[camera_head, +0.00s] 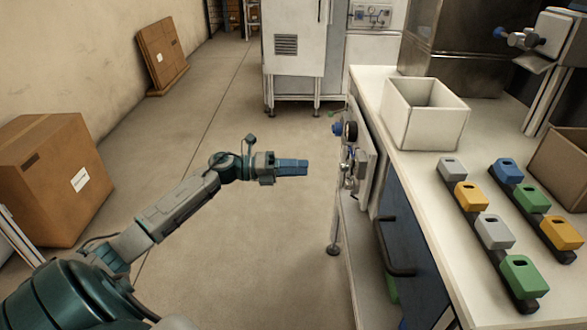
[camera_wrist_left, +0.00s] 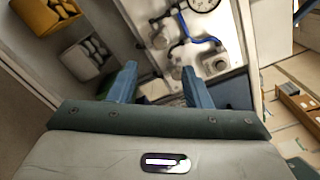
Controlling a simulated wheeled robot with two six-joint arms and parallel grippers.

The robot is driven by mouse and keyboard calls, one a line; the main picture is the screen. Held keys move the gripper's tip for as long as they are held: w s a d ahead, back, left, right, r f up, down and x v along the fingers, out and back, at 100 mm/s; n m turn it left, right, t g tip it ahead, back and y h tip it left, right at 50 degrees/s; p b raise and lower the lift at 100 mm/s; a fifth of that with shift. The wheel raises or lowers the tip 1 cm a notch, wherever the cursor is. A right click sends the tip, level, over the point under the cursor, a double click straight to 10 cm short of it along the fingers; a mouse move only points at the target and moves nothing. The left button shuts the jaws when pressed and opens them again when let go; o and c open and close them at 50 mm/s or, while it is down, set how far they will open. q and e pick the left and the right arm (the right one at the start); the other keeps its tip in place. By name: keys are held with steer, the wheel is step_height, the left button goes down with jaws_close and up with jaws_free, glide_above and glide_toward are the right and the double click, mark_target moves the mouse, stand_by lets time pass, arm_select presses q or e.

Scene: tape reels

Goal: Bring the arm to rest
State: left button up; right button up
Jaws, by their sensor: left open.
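My left arm reaches in from the lower left in the head view. Its gripper (camera_head: 292,167) is out over the open floor, pointing right toward the side of the bench, and touches nothing there. In the left wrist view the two blue fingers of the left gripper (camera_wrist_left: 158,88) stand apart with nothing between them. Beyond them is a panel with a gauge (camera_wrist_left: 203,3) and blue piping (camera_wrist_left: 195,40). My right gripper is not in view.
The white bench (camera_head: 398,160) stands at right, with a white open box (camera_head: 425,118) and racks of coloured blocks (camera_head: 493,231) on it. The valve panel (camera_head: 362,160) is on its side. A cardboard box (camera_head: 50,178) stands at left. The floor (camera_head: 225,255) between is clear.

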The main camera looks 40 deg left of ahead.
arm_select(q)
steer(key=shift+s+a, duration=0.3)
steer(key=shift+a, duration=0.1)
